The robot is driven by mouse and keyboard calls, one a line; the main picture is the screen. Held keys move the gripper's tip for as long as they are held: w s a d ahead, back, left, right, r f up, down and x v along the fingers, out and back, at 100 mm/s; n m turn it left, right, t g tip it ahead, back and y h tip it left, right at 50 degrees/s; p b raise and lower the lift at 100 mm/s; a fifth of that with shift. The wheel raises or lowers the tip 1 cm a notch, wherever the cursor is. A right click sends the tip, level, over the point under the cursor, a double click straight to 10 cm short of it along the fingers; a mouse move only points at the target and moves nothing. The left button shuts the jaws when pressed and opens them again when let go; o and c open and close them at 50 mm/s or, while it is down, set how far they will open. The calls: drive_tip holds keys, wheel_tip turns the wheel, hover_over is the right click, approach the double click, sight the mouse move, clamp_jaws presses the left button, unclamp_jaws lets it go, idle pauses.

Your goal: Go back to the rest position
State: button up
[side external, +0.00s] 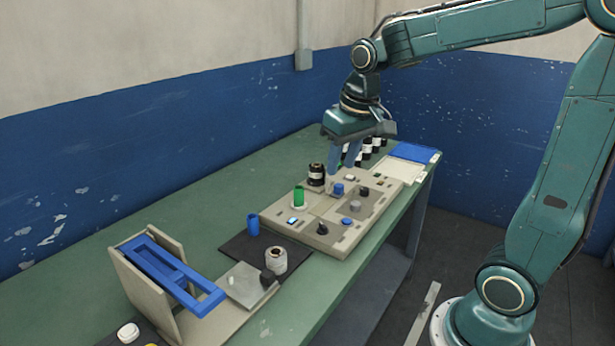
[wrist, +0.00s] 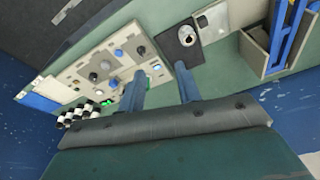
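My gripper (side external: 343,167) hangs in the air above the far part of the beige board (side external: 305,238), pointing down. Its two blue fingers are apart, and I see nothing held between them. In the wrist view the gripper (wrist: 159,76) also shows a clear gap between its fingers, with the green bench top behind.
A blue frame (side external: 165,272) sits in a beige stand at the near left. A blue panel (side external: 414,153) lies at the far end. The air around my gripper looks free.

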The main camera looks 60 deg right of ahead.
drive_tip(key=s+a+n+t, duration=0.1)
drive_tip(key=s+a, duration=0.2)
drive_tip(key=s, duration=0.4)
drive_tip(key=s+a+n+t, duration=0.1)
drive_tip(key=s+a+n, duration=0.1)
drive_tip(key=s, duration=0.6)
drive_tip(key=shift+a+r+t+y, duration=0.3)
drive_tip(key=shift+a+r+t, duration=0.1)
drive_tip(key=shift+a, duration=0.45)
